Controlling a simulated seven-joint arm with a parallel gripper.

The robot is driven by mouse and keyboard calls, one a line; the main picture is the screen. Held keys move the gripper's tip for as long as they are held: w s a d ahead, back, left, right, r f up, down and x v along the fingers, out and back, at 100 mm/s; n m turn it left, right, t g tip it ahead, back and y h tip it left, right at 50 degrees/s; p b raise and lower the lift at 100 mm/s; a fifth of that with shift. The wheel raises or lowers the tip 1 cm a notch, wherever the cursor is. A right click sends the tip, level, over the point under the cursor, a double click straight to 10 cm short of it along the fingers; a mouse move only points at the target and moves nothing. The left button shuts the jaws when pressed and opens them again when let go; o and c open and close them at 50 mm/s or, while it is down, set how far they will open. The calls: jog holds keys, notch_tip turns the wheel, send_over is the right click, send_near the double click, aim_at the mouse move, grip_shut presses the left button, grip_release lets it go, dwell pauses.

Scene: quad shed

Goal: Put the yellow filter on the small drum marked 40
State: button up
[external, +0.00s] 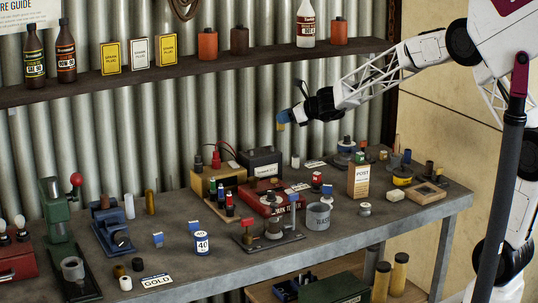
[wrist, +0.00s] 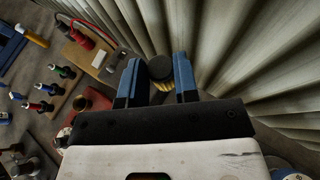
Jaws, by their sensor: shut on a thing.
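My gripper (external: 282,119) is raised well above the back of the bench, in front of the corrugated wall. In the wrist view its two blue fingers (wrist: 158,72) are shut on a short round thing with a dark end and a ribbed yellow side, which looks like the yellow filter (wrist: 162,87). In the external view only a small yellowish bit shows at the fingertips. The small drum marked 40 (external: 202,243) is white and blue and stands upright near the bench's front edge, below and left of my gripper. I cannot make it out in the wrist view.
A grey can (external: 318,217) and a stand with posts (external: 268,240) are right of the drum. A red box (external: 270,196), a battery (external: 260,164) and a green press (external: 60,215) also crowd the bench. A GOLD card (external: 157,281) lies in front. A shelf (external: 200,75) runs above.

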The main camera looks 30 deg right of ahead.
jog(key=s+a+n+g+y, duration=0.5)
jog(key=s+a+n+g, duration=0.2)
jog(key=s+a, duration=1.65)
jog(key=s+a+n+g, duration=0.3)
jog(key=s+a, duration=0.2)
jog(key=s, duration=0.6)
jog(key=s+a+n+g, duration=0.3)
jog(key=s+a, duration=0.2)
jog(key=s, duration=0.5)
notch_tip(320, 180, down, 5)
jog(key=shift+w+d, duration=0.1)
jog(key=shift+d, duration=0.05)
send_over(205, 232)
jog(key=shift+w+f, duration=0.15)
jog(key=shift+f, duration=0.6)
jog(key=shift+f, duration=0.1)
jog(key=shift+f, duration=1.65)
